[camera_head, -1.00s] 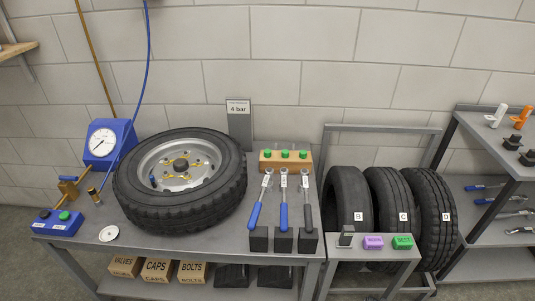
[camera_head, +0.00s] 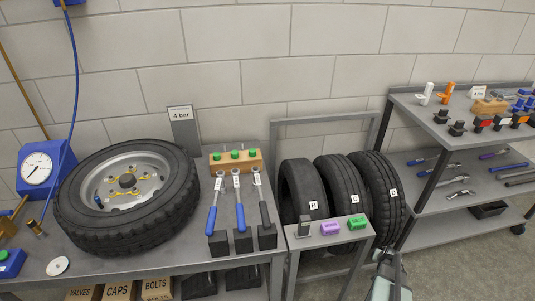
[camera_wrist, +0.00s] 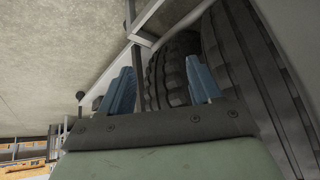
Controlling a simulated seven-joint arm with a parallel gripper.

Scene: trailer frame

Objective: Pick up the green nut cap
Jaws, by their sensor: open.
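Several green caps (camera_head: 235,154) sit in a row on a wooden block (camera_head: 224,165) at the back of the workbench, right of the wheel. In the wrist view my gripper (camera_wrist: 163,85) shows two blue fingers held wide apart with nothing between them. Tyres and a metal frame lie beyond the fingers; no green cap shows in that view. In the head view only a pale part of my arm shows at the bottom right, below the tyre rack, far from the block.
A wheel with tyre (camera_head: 128,198) fills the bench's left half. Several wrenches (camera_head: 237,212) stand in black holders before the block. Tyres (camera_head: 350,190) stand in a rack to the right, behind a small stand with purple and green blocks (camera_head: 357,222). Tool shelves (camera_head: 450,140) are farther right.

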